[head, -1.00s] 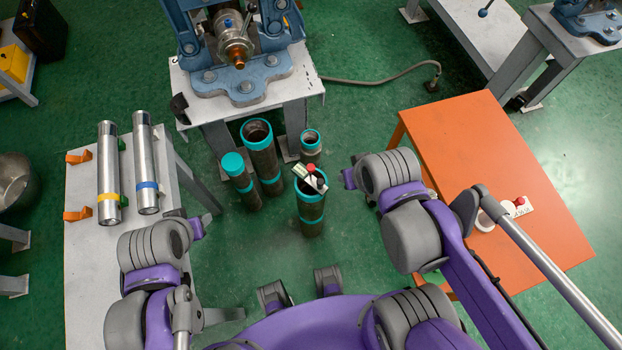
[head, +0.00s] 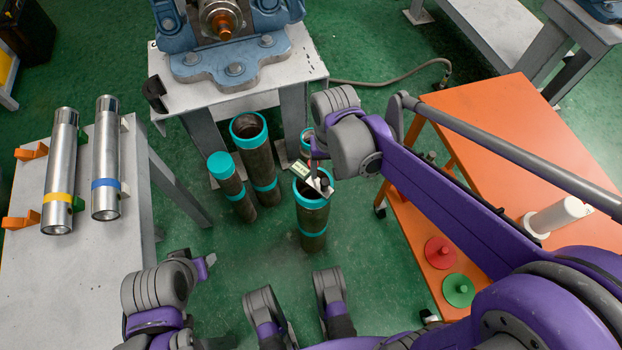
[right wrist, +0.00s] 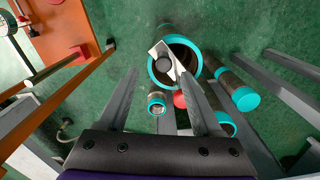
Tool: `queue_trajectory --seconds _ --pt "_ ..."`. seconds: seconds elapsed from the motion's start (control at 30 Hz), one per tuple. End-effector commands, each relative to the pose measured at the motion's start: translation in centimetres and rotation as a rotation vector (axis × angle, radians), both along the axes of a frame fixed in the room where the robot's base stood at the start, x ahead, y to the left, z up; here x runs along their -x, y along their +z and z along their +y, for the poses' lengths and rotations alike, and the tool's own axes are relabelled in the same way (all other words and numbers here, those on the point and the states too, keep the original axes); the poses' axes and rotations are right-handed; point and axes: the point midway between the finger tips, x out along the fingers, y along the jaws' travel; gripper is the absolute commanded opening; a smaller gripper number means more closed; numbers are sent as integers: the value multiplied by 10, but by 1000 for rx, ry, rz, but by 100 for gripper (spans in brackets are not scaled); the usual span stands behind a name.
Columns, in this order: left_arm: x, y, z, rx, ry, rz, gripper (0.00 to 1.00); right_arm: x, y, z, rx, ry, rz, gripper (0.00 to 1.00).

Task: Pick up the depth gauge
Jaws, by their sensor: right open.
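The depth gauge (head: 318,181), a small pale device with a display and a dark part, lies across the open top of a dark pipe with teal bands (head: 312,215). In the right wrist view the gauge (right wrist: 166,58) lies over the pipe's teal rim, tilted in the picture. My right gripper (right wrist: 160,73) is open, its two fingers on either side of the gauge in that view; contact cannot be told. In the head view its arm reaches in from the right and its fingers are mostly hidden. My left gripper (head: 205,265) is at lower left, its opening unclear.
Other teal-ringed pipes (head: 252,155) stand close by on the green floor. A table with two metal cylinders (head: 107,160) is left. A vise stand (head: 240,75) is behind. An orange table (head: 520,130) with a white cylinder (head: 558,215) is right.

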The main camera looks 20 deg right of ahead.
Motion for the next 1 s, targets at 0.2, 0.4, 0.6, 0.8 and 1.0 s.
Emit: queue_trajectory --seconds 0.2,0.4,0.6,0.8,1.0 --pt "-1 -7 0 0 0 2 50 0 -15 1 0 1 0 66" --pt "-2 -22 0 0 0 7 50 -2 -42 5 0 2 0 66" --pt "-4 -30 0 0 0 9 50 -2 -63 5 0 1 0 66" --pt "-3 -29 0 0 0 9 50 -2 -62 5 0 1 -1 65" --pt "-3 -29 0 0 0 9 50 -2 -61 5 0 1 -1 29"
